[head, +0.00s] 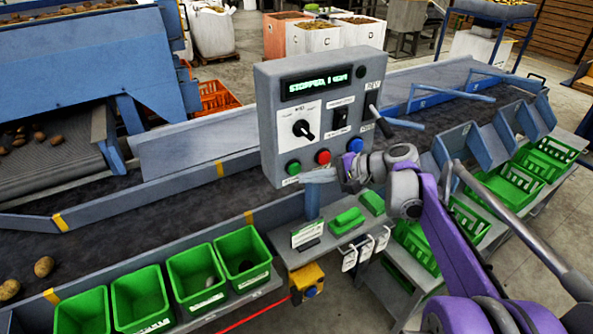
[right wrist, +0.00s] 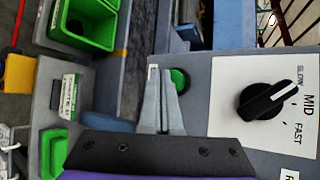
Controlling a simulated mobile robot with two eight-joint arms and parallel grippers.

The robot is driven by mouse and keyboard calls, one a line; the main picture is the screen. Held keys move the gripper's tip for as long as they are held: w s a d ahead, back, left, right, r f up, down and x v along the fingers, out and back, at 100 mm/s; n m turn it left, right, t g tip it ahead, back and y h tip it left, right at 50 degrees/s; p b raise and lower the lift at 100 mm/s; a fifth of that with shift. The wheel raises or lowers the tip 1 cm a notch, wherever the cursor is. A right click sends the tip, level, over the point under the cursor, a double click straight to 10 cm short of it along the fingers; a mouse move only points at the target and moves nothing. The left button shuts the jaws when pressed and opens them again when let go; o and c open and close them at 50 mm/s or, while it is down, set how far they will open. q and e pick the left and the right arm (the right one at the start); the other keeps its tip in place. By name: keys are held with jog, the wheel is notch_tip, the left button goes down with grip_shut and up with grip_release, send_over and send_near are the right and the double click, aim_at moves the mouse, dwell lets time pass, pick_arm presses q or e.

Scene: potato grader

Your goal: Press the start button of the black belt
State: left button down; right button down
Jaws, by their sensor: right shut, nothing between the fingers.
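The grey control box (head: 268,108) stands over the black belt (head: 130,212). Its lit display reads "STOPPED" and more text I cannot read surely. Along its lower edge are a green button (head: 293,168), a red button (head: 323,157) and a blue button (head: 355,145). My right gripper (head: 306,177) is shut and empty, low in front of the panel, beside the green button. In the right wrist view, the shut fingertips (right wrist: 160,72) lie next to the green button (right wrist: 179,80); I cannot tell if they touch it. My left gripper is not in view.
A black speed knob (head: 303,129) is above the green button. Green bins (head: 140,299) line the near side of the belt. A small shelf (head: 335,238) below the box holds green items.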

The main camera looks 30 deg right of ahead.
jog(key=shift+w, duration=0.15)
jog(key=shift+w, duration=0.3)
jog(key=shift+w+a, duration=0.1)
jog(key=shift+w, duration=0.35)
dwell(0.6)
jog(key=shift+s, duration=0.9)
jog(key=shift+s, duration=0.1)
